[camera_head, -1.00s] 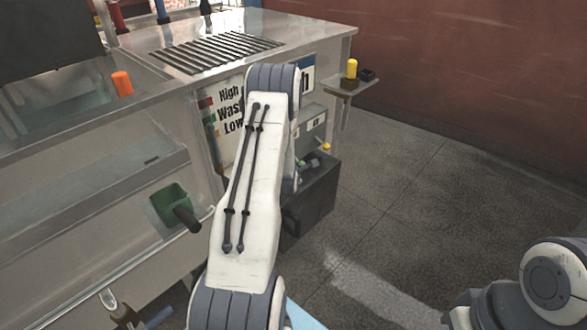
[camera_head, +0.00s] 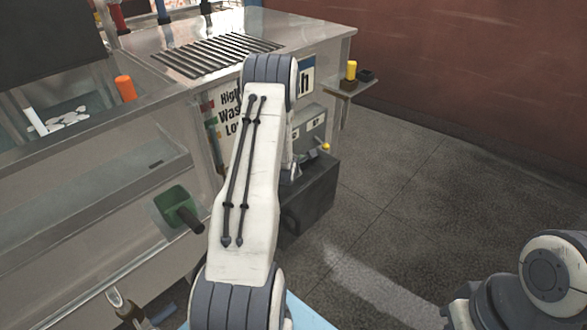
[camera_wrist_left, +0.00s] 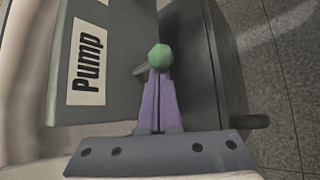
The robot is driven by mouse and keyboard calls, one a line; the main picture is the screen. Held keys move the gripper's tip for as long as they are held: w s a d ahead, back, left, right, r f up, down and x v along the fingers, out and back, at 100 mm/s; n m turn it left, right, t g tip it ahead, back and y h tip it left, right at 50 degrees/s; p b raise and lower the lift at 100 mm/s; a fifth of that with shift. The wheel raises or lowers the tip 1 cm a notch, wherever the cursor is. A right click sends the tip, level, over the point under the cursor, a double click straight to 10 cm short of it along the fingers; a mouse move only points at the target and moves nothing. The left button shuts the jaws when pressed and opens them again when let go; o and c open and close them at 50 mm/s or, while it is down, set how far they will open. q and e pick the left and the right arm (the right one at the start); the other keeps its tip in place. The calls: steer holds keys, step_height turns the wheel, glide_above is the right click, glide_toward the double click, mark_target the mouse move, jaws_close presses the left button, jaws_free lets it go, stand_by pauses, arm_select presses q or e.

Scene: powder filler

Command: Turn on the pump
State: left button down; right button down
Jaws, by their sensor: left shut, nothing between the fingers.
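The pump unit, a grey box with a "Pump" label (camera_wrist_left: 87,62), fills the upper left of the left wrist view. A round green knob (camera_wrist_left: 160,56) sits at the tips of my left gripper (camera_wrist_left: 159,76), whose purple fingers are shut with nothing between them. The tips are at or just short of the knob; I cannot tell whether they touch. A grey lever-like piece shows beside the knob. In the head view, my left arm hides most of the gripper and the knob. My right gripper is out of view.
A dark box (camera_head: 312,195) stands below the grey panel (camera_head: 308,127) at the counter's end, with a yellow button (camera_head: 326,147) nearby. A small shelf (camera_head: 345,88) holds a yellow cylinder (camera_head: 351,70).

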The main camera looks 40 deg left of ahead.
arm_select(q)
steer(key=shift+r, duration=0.2)
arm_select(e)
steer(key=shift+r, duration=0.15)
arm_select(q)
steer(key=shift+r+p, duration=0.7)
steer(key=shift+r, duration=0.1)
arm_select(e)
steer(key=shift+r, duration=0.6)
arm_select(q)
steer(key=shift+w+r, duration=0.1)
